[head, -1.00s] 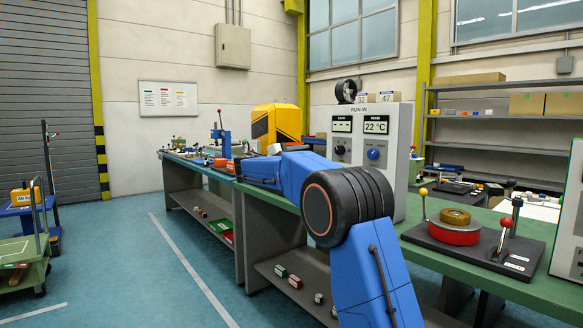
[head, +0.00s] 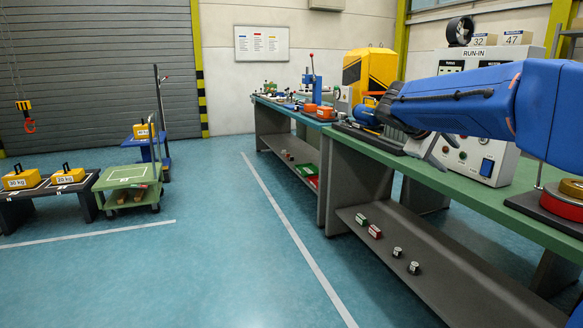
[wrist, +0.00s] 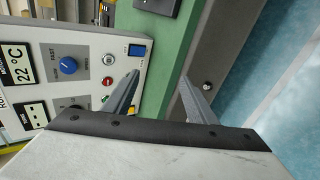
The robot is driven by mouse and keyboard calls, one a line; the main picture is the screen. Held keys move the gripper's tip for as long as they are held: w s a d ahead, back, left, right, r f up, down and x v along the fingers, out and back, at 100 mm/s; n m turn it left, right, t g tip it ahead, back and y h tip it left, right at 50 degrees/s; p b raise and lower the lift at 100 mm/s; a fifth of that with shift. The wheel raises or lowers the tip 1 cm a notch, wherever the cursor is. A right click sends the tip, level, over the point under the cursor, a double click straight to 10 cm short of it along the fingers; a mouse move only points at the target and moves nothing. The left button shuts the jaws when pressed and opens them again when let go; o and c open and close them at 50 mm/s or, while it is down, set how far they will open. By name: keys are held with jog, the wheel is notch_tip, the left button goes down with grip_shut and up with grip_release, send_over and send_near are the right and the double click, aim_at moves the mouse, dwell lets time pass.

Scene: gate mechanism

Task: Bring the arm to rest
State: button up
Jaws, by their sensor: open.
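My blue arm reaches in from the right edge in the head view, stretched out toward the left over the green bench (head: 440,182). My gripper (head: 432,152) is at its far end, in front of the white RUN-IN panel (head: 505,172). In the wrist view my gripper (wrist: 158,82) shows two grey fingers spread apart with nothing between them. The RUN-IN panel (wrist: 85,88) with its dials and buttons fills the left of that view, and the bench top (wrist: 205,45) runs beside it.
A red and brass round part (head: 562,203) sits on the bench at the right edge. A yellow machine (head: 368,78) stands farther back. The lower shelf (head: 420,255) holds small parts. A green cart (head: 128,177) stands at left; the floor between is clear.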

jog(key=s+a+f+m+y, duration=0.2)
jog(key=s+f, duration=0.6)
jog(key=s, duration=0.4)
jog(key=s+a+f+m+y, duration=0.1)
jog(key=s+a+f+y, duration=0.3)
jog(key=s+a+f, duration=0.3)
jog(key=s+a+f+m+y, duration=0.2)
jog(key=s+a+f+y, duration=0.2)
jog(key=s+f, duration=0.5)
jog(key=s+a, duration=0.1)
jog(key=s, duration=0.7)
jog(key=shift+s+f+m, duration=0.15)
jog(key=shift+s+m, duration=0.05)
jog(key=shift+m, duration=0.1)
